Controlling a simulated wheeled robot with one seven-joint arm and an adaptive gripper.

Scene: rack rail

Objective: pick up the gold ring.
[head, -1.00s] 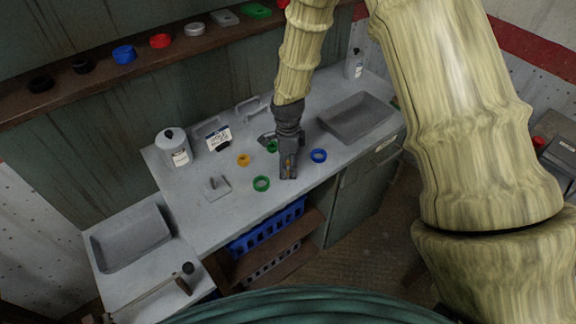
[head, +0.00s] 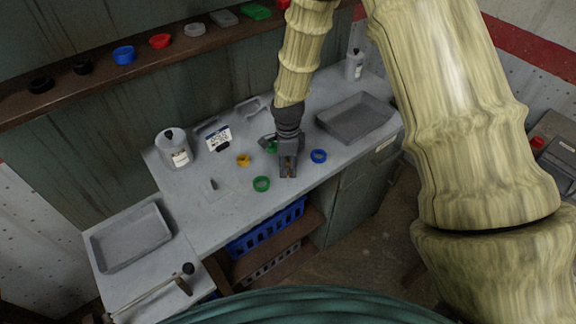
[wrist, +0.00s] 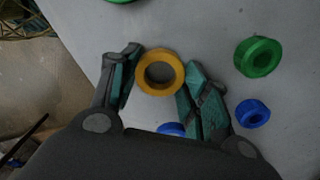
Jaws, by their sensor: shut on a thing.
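The gold ring (wrist: 160,72) shows in the wrist view between the fingertips of my gripper (wrist: 158,78). The left finger touches or nearly touches one side and the right finger the other. In the head view my gripper (head: 288,169) is over the front part of the grey worktop, with only a speck of gold visible between its fingers. I cannot tell whether the ring is clear of the worktop. A separate yellow ring (head: 243,160) lies on the worktop to the left of my gripper.
Green rings (head: 261,183) (head: 271,147) and a blue ring (head: 319,156) lie close around my gripper. A grey tray (head: 354,117) is to the right, a white canister (head: 173,147) at the back left. A shelf (head: 190,47) runs along the back wall.

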